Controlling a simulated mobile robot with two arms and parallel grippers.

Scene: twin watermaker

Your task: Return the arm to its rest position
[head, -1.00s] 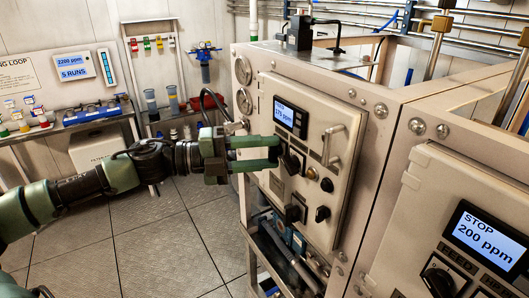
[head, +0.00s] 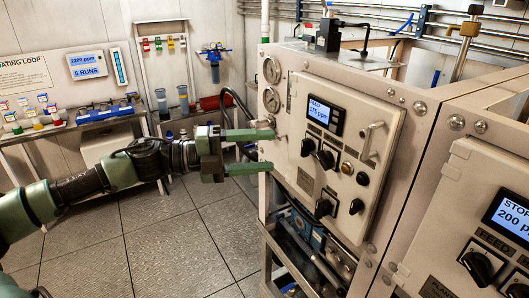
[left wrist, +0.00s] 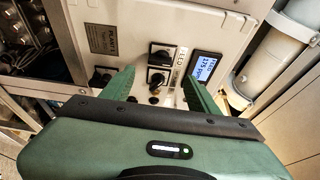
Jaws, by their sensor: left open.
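My left gripper (head: 262,151) is green, open and empty. In the head view it reaches in from the left, with its fingers pointing at the left edge of the near control panel (head: 352,135). It is apart from the feed knob (head: 326,159). In the left wrist view the two open fingers (left wrist: 158,92) frame the panel, with the feed knob (left wrist: 160,54) between and beyond them. The panel's display (head: 325,116) reads 175 ppm. My right gripper is in neither view.
A second panel at the right has a display (head: 509,215) reading STOP and 200 ppm. A bench (head: 95,118) with bottles stands at the back left, beside a shelf with beakers (head: 163,103). The tiled floor (head: 150,240) in front is clear.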

